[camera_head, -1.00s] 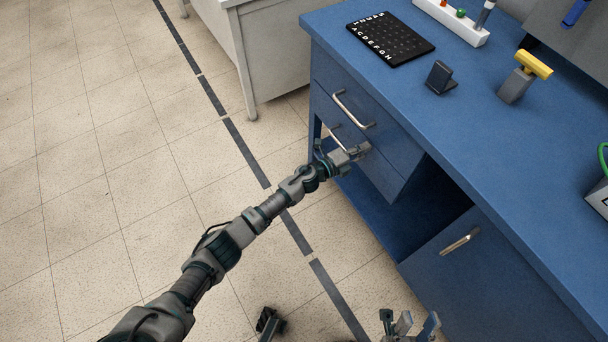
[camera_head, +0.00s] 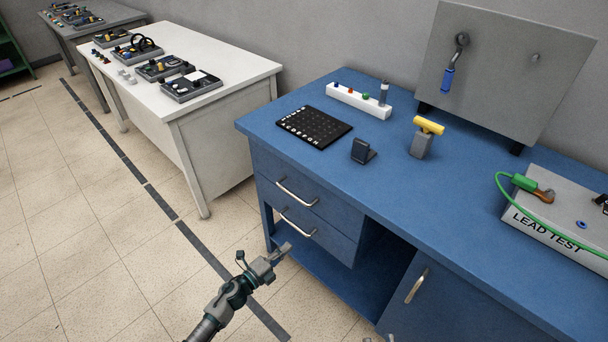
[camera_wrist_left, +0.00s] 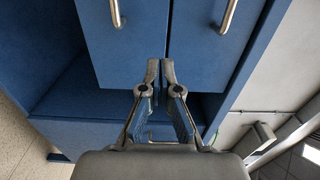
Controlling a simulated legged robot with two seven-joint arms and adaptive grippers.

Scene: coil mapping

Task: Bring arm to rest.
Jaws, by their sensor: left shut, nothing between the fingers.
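My left gripper (camera_head: 284,252) is in front of the blue workbench (camera_head: 308,249), below and left of its lower drawer handle (camera_head: 297,223). It is shut and empty, apart from the handle. In the left wrist view my left gripper (camera_wrist_left: 160,70) points at the drawer fronts (camera_wrist_left: 205,55), with its fingertips close together and nothing between them. The two drawers look shut. Only a sliver of what appears to be my right gripper (camera_head: 390,338) shows at the bottom edge of the head view, too little to tell its state.
On the bench are a black lettered board (camera_head: 314,128), a dark stand (camera_head: 361,150), a yellow-topped block (camera_head: 423,144), a white rack (camera_head: 358,101) and a lead test box (camera_head: 560,223). A white table (camera_head: 235,85) stands left. The floor between is clear.

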